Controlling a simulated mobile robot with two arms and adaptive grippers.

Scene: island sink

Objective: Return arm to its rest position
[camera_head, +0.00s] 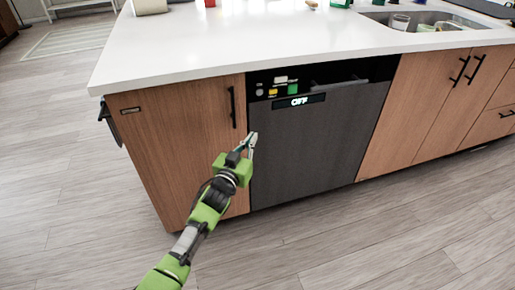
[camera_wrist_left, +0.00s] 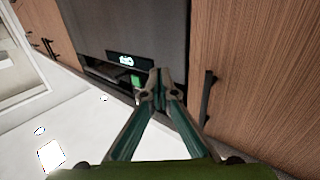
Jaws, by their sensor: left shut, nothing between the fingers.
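My left arm comes in from the lower left in the head view, and its left gripper (camera_head: 250,143) is in front of the left edge of the dishwasher (camera_head: 318,145). The gripper is shut and empty. In the left wrist view the gripper (camera_wrist_left: 160,80) has its fingertips together, with the dark dishwasher front (camera_wrist_left: 135,27) and its lit display behind them. The dishwasher door is closed and its display reads OFF. I cannot tell how far the fingertips are from the door. My right gripper is in neither view.
The island's white countertop (camera_head: 230,40) overhangs above the gripper. Wooden cabinets with black handles flank the dishwasher, and the left handle (camera_head: 233,107) is close to the gripper. A sink (camera_head: 425,20) holds some dishes. The wooden floor (camera_head: 60,180) is clear at the left.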

